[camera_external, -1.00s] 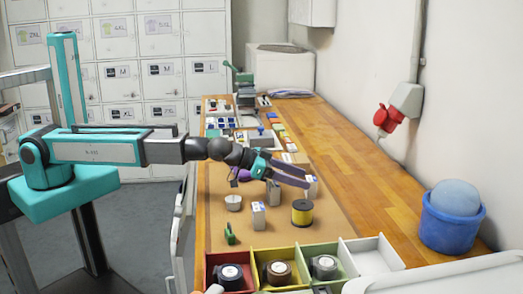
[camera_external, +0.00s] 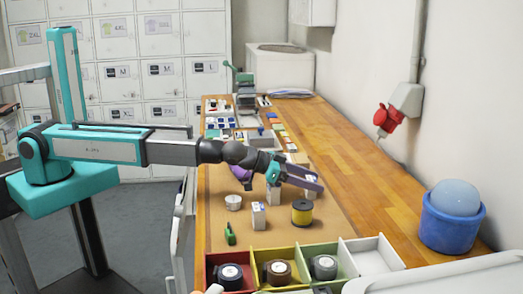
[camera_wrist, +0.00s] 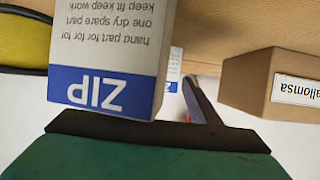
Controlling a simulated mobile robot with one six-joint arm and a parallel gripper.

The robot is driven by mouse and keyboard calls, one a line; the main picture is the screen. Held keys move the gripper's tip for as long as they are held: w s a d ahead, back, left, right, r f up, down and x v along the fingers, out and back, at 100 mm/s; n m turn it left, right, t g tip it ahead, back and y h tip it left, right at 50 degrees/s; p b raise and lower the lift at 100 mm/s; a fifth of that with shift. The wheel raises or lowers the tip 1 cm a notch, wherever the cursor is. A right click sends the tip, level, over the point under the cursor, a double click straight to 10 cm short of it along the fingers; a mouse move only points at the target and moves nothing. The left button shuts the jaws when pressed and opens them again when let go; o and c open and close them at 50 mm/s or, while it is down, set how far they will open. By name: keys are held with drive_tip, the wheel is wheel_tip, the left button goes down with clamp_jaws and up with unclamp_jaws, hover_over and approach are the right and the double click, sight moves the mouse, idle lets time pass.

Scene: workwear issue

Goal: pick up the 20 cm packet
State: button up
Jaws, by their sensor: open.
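Several small white packets stand on the brown mat. One packet (camera_external: 258,216) is nearest the camera, left of the yellow spool. Another packet (camera_external: 273,195) stands behind it, partly hidden by my gripper (camera_external: 318,183). A third pale packet shows at the fingertips, mostly covered by them. My gripper is open, with its fingers stretched to the right over the mat. In the wrist view a white packet with a blue ZIP band (camera_wrist: 105,60) is large and close, upside down. A second ZIP packet (camera_wrist: 173,80) is partly hidden behind it. No length mark is readable, so I cannot tell which is 20 cm.
A yellow spool (camera_external: 302,212) and a white cup (camera_external: 233,202) are close by. A brown labelled box (camera_wrist: 270,85) is at right in the wrist view. Coloured bins (camera_external: 254,270) line the front.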

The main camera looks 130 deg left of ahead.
drive_tip(key=shift+w+a+f, duration=0.15)
drive_tip(key=shift+w+a, duration=0.15)
drive_tip(key=shift+c, duration=0.2)
drive_tip(key=c, duration=1.1)
